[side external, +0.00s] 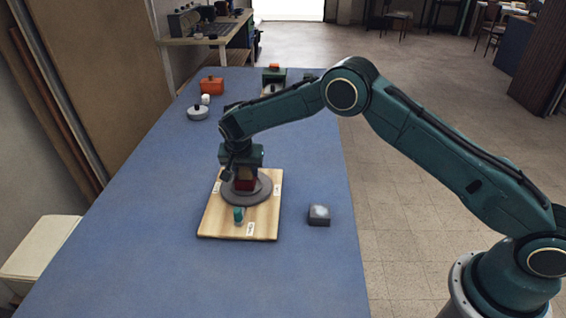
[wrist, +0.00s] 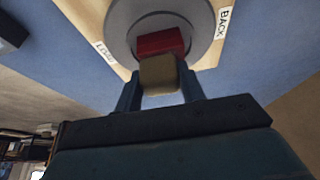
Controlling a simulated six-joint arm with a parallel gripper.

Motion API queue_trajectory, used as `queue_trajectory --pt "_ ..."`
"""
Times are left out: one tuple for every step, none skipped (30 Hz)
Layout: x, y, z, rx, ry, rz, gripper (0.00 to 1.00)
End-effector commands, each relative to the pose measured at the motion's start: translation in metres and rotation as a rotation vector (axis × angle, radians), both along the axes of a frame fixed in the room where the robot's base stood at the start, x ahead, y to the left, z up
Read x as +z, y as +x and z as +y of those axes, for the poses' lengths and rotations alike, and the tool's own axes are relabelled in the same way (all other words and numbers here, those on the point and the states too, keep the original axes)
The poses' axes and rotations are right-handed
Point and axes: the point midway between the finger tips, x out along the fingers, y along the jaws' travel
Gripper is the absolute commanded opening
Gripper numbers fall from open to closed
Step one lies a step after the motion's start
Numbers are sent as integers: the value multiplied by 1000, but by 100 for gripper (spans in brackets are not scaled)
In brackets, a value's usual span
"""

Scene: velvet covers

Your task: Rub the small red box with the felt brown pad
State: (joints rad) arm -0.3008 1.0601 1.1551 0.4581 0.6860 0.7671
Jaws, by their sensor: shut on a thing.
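The small red box (side external: 245,185) sits on a round grey disc (side external: 262,196) on a wooden board (side external: 215,222). In the wrist view the red box (wrist: 160,42) lies just beyond the brown pad (wrist: 159,73), which overlaps its near edge. My gripper (wrist: 160,88) is shut on the pad, with one finger on each side. In the side view my gripper (side external: 240,168) is right over the red box, and the pad cannot be made out there. I cannot tell whether pad and box touch.
The board carries labels, one reading BACK (wrist: 223,22), and a small teal piece (side external: 239,214) at its front. An orange-red box (side external: 211,86), a lidded grey dish (side external: 198,112) and green containers (side external: 273,76) stand farther back. The front blue tabletop is clear.

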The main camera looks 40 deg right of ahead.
Motion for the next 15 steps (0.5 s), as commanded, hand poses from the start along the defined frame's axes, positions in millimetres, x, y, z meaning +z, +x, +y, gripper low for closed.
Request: queue_trajectory --pt "-1 3 -4 -3 0 1 18" --pt "-1 5 -6 -2 0 2 18" --pt "0 7 -9 -2 0 2 18" --pt "-1 9 -11 -2 0 3 18" --pt "-1 11 -13 -2 0 3 18" --pt "-1 13 -16 -3 0 1 18" --pt "-1 15 -17 -2 0 2 18" --pt "-1 17 -19 -2 0 2 18" --pt "-1 19 -21 -1 -1 2 18" --pt "-1 20 -22 -1 0 3 18" --pt "-1 21 -24 -1 0 3 18" --pt "-1 23 -26 -2 0 3 18" --pt "-1 25 -28 -2 0 3 18" --pt "-1 26 -30 -2 0 3 18" --pt "-1 28 -32 -1 0 3 18"
